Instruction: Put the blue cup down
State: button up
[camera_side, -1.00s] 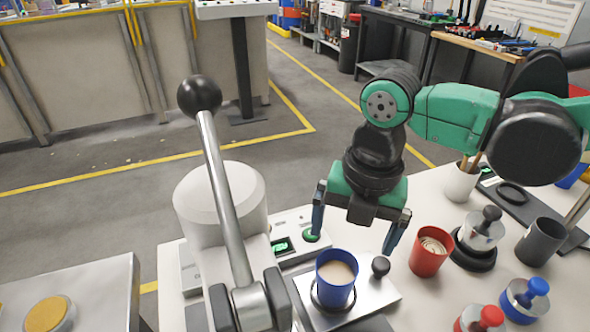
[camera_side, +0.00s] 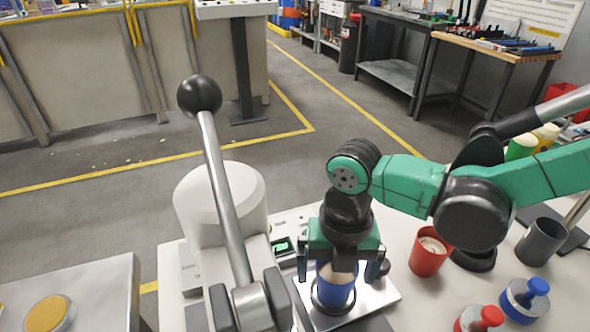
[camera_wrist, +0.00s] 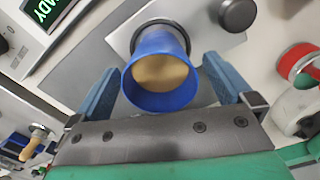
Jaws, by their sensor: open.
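The blue cup (camera_side: 336,287) stands upright in a dark ring on a metal plate (camera_side: 378,294) in the side view. It holds something light brown. In the wrist view the blue cup (camera_wrist: 160,100) lies between the two blue fingers. My gripper (camera_side: 343,272) is open and points down over the cup, one finger on each side. The gripper body hides the top of the cup in the side view.
A red cup (camera_side: 430,252) stands close to the right of my gripper. A lever with a black knob (camera_side: 199,94) rises at the left. A dark grey cup (camera_side: 541,242) and blue- and red-knobbed pieces stand farther right. A green-lit display (camera_side: 281,246) is behind the plate.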

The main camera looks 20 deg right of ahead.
grip_shut()
notch_tip(320, 180, up, 19)
jog(key=w+d+m, duration=0.2)
jog(key=w+d, duration=0.5)
jog(key=w+d+f+m, duration=0.1)
jog(key=w+d+m, duration=0.1)
jog(key=w+d, duration=0.4)
jog(key=shift+s+d+f, duration=0.2)
jog(key=shift+s+f, duration=0.05)
jog(key=shift+f, duration=3.1)
jog(key=shift+s+d+f, duration=0.15)
jog(key=shift+s+f, duration=0.1)
jog(key=shift+f, duration=3.05)
jog(key=shift+s+d+f, duration=0.2)
jog(key=shift+s+f, duration=0.05)
jog(key=shift+f, duration=3.1)
